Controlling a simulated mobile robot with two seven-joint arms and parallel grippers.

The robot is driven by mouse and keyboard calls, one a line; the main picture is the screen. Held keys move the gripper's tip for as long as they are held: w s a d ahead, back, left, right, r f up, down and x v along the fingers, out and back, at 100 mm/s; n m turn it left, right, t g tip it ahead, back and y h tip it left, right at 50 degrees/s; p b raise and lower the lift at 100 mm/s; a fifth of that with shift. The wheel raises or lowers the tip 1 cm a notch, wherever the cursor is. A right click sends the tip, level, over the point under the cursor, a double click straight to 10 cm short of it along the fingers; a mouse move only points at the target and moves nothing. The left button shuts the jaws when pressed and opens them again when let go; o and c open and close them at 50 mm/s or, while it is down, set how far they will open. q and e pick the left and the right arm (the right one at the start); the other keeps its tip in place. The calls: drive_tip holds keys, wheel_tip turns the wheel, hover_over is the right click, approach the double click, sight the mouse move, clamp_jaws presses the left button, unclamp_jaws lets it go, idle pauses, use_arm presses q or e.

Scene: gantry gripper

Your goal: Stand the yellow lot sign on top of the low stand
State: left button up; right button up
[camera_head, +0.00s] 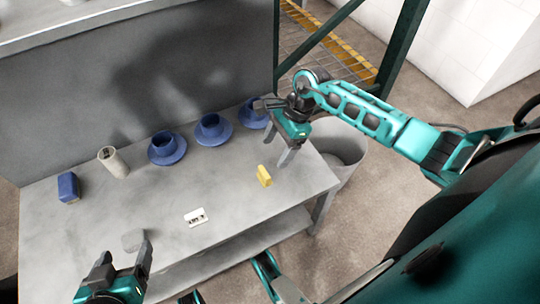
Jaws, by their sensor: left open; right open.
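The yellow lot sign (264,176) is a small yellow block standing on the grey table near its right end. A small grey block (133,239), which may be the low stand, sits near the table's front left edge. My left gripper (125,259) is open at the front edge, its fingers pointing at the grey block; I cannot tell if they touch it. My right gripper (271,134) is open and empty over the right end of the table, behind the yellow sign and apart from it.
Blue cups on saucers (167,149) line the back of the table (90,215). A beige cylinder (113,162) and a blue block (68,187) stand at the left. A white piece with dark marks (195,217) lies at the front middle. A grey bin (345,150) stands beyond the right end.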

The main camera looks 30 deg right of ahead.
drive_tip(key=s+a+r+m+t+y, duration=0.1)
drive_tip(key=a+r+m+y, duration=0.15)
drive_tip(key=a, duration=0.35)
drive_tip(key=a+r+m+t+y, duration=0.1)
drive_tip(key=a+r+m+y, duration=0.1)
drive_tip(key=a+r+y, duration=0.3)
drive_tip(key=a+r+m+t, duration=0.25)
drive_tip(key=m+t, duration=0.35)
drive_tip(key=m, duration=0.5)
drive_tip(key=a+r+m+t, duration=0.1)
drive_tip(key=r+m+t, duration=0.3)
drive_tip(key=m+t, duration=0.55)
drive_tip(key=s+d+f+m+g+h, duration=0.2)
drive_tip(key=s+f+m+g+h, duration=0.1)
drive_tip(key=m, duration=0.9)
drive_tip(key=s+d+f+m+g+h, duration=0.1)
drive_tip(key=s+f+m+g+h, duration=0.3)
drive_tip(key=f+m, duration=0.4)
drive_tip(key=s+m+h, duration=0.1)
drive_tip(key=m, duration=0.4)
drive_tip(key=shift+s+d+f+h, duration=0.15)
drive_tip(key=shift+s+d+h, duration=0.2)
drive_tip(key=shift+d, duration=0.05)
